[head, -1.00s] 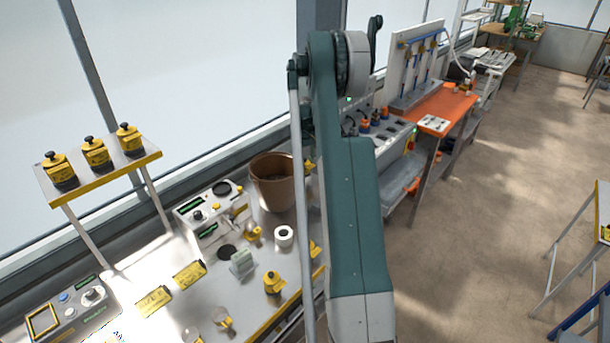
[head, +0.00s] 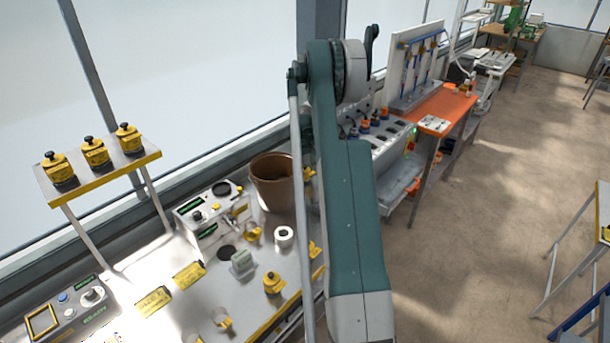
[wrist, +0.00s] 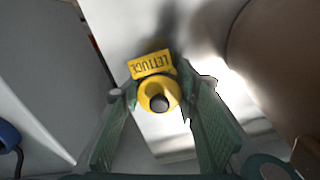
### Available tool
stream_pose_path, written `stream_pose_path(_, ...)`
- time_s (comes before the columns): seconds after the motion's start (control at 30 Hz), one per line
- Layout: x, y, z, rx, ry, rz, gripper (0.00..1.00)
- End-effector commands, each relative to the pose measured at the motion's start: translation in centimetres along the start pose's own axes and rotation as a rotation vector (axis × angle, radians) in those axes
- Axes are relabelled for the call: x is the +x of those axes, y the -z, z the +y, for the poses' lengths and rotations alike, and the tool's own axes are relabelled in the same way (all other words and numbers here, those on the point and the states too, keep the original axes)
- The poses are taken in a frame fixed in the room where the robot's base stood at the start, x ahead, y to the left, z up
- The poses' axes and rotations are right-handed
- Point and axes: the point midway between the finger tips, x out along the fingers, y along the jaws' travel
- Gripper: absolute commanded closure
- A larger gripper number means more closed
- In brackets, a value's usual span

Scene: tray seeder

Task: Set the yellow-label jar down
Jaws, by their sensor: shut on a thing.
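The yellow-label jar (wrist: 160,96) shows in the wrist view with a dark knob on top and a yellow plate reading LETTUCE. My gripper (wrist: 157,92) has its green fingers shut on either side of it. A pale surface lies under the jar, with a dark shadow beyond the label. I cannot tell whether the jar's base touches that surface. In the head view my arm hides most of the gripper; a small yellow part of the jar (head: 309,174) shows beside the arm, right of the brown bucket.
The brown bucket (head: 273,184) stands close on the right in the wrist view (wrist: 275,65); a grey housing (wrist: 45,75) is close on the left. Several yellow jars stand on the raised shelf (head: 108,181) and another jar (head: 273,283) on the bench.

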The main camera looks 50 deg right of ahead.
Motion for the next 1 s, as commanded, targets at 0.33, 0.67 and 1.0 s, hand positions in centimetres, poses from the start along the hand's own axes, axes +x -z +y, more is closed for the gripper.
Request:
stream_pose_path(0.33, 0.3, 0.0, 0.0, 0.000, 0.000, 0.000, 0.56)
stream_pose_path(0.67, 0.3, 0.0, 0.0, 0.000, 0.000, 0.000, 0.54)
stream_pose_path(1.0, -1.4, 0.0, 0.0, 0.000, 0.000, 0.000, 0.54)
